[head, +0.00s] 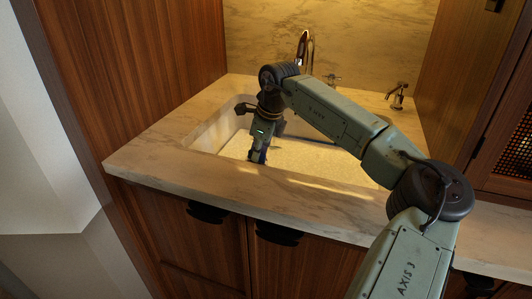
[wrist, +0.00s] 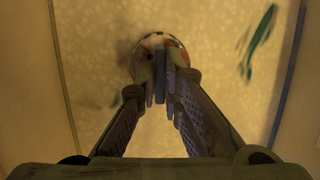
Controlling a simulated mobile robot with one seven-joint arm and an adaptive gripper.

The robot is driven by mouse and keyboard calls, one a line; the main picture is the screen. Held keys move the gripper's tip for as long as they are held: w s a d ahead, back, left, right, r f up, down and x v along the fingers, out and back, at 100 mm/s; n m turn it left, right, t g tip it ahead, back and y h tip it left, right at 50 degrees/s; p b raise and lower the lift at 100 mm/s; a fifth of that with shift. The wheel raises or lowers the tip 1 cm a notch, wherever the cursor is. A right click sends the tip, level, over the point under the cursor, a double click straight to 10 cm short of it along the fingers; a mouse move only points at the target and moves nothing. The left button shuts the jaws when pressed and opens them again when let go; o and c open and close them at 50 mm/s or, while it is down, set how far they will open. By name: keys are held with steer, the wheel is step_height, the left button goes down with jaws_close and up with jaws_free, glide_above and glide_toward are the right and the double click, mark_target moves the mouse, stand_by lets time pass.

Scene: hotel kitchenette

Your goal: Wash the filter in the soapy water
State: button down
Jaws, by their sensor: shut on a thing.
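My gripper (head: 259,153) reaches down into the sink basin in the head view, at the left part of the sink. In the wrist view my gripper (wrist: 162,85) has its fingers close together on a small rounded, pale and orange-red thing, likely the filter (wrist: 160,43). The soapy water (head: 315,160) fills the sink as a pale, speckled surface. It also shows in the wrist view (wrist: 215,85). I cannot tell whether the held thing is under the surface.
The sink's walls (wrist: 68,80) stand to either side of my gripper. A marble counter (head: 150,150) surrounds the basin. A tall faucet (head: 304,48) and a small tap (head: 397,94) stand at the back. A dark greenish streak (wrist: 258,40) shows at the right in the wrist view.

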steer(key=shift+s+d, duration=0.25)
steer(key=shift+d, duration=0.5)
steer(key=shift+s+d, duration=0.25)
steer(key=shift+d, duration=0.45)
steer(key=shift+s+d, duration=0.25)
steer(key=shift+d, duration=0.5)
step_height(320, 180, up, 22)
steer(key=p, duration=0.9)
